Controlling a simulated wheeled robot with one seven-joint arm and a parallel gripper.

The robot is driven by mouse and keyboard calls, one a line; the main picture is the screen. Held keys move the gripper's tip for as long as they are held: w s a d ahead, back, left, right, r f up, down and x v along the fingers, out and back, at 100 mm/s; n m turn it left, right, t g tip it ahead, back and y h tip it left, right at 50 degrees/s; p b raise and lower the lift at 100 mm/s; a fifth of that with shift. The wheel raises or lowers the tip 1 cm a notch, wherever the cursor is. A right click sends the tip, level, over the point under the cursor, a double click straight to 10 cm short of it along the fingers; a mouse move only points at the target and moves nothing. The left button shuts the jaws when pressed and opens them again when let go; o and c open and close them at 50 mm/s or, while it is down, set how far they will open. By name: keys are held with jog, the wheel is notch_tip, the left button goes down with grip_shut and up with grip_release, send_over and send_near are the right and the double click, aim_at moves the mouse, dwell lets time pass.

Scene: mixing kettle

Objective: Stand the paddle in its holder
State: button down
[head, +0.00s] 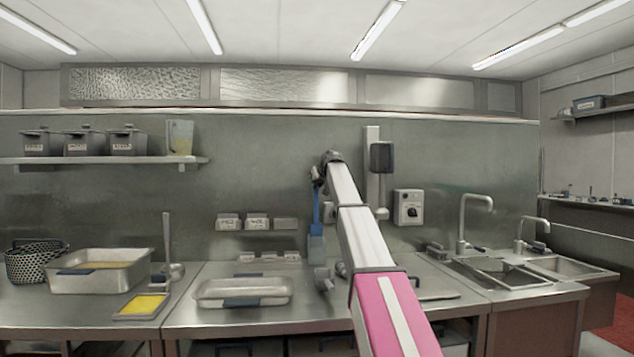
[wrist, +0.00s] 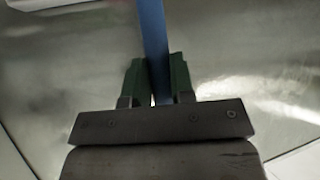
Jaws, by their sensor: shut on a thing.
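The blue paddle (head: 316,246) hangs upright in the head view, its wide end down, in front of the back wall and above the counter. My gripper (head: 317,183) is at the paddle's upper part, at the end of my arm. In the wrist view, the two green fingers of my gripper (wrist: 158,82) are shut on the paddle's blue shaft (wrist: 154,40), which runs up out of the picture. A small grey fixture (head: 322,279) stands on the counter below the paddle. I cannot tell whether it is the holder, or whether the paddle touches it.
A shallow steel tray (head: 243,291) lies left of the paddle. Further left are a deep pan (head: 100,270), a yellow-filled tray (head: 142,306) and an upright ladle (head: 167,240). A wall control box (head: 408,207) and sinks (head: 500,271) are at right. My arm hides some counter.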

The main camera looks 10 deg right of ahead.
aim_at(317, 197)
jog(key=shift+f, duration=0.1)
jog(key=shift+f, duration=3.3)
jog(key=shift+c, duration=2.1)
grip_release()
jog(key=v, duration=0.7)
